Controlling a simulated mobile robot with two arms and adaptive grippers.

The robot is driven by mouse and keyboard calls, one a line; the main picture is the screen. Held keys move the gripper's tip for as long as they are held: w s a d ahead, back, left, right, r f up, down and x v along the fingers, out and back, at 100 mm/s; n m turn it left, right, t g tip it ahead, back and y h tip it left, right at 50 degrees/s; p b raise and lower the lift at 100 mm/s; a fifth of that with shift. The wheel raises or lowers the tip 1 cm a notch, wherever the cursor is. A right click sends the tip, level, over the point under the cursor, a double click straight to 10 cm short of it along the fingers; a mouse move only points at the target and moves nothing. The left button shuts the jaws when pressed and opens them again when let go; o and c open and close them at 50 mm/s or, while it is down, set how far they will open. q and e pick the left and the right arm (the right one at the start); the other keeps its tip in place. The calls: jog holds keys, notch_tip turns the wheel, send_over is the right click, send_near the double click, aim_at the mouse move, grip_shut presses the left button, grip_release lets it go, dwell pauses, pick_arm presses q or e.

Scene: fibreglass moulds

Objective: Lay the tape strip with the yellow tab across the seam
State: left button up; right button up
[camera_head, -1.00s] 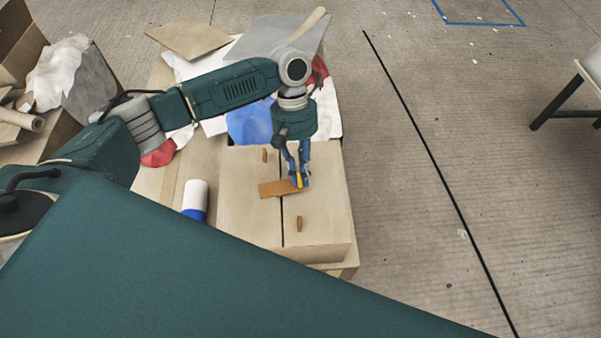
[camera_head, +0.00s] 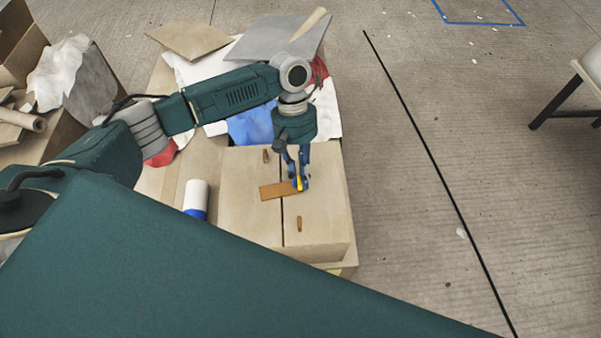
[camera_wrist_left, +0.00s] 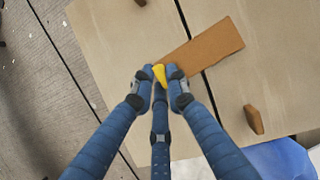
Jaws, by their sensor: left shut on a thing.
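The tape strip (camera_head: 273,191) is a flat orange-brown rectangle with a yellow tab (camera_head: 299,183) at its right end. My left gripper (camera_head: 300,184) is shut on the yellow tab, pointing down over the right mould half. In the left wrist view the tab (camera_wrist_left: 159,74) is between the fingertips (camera_wrist_left: 159,78), and the strip (camera_wrist_left: 207,53) reaches across the dark seam (camera_wrist_left: 190,30). The seam (camera_head: 283,222) runs between two pale mould halves. Whether the strip lies fully flat on them is hard to tell. My right gripper is not in view.
Wooden pegs (camera_head: 266,156) (camera_head: 299,223) stand on the mould halves, one on each. A white and blue roll (camera_head: 196,197) lies to the left. Blue cloth (camera_head: 251,124) and a grey board (camera_head: 279,38) lie behind. Open floor is on the right.

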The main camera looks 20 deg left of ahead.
pick_arm(q)
jog(key=o, duration=0.9)
jog(key=shift+c, duration=0.2)
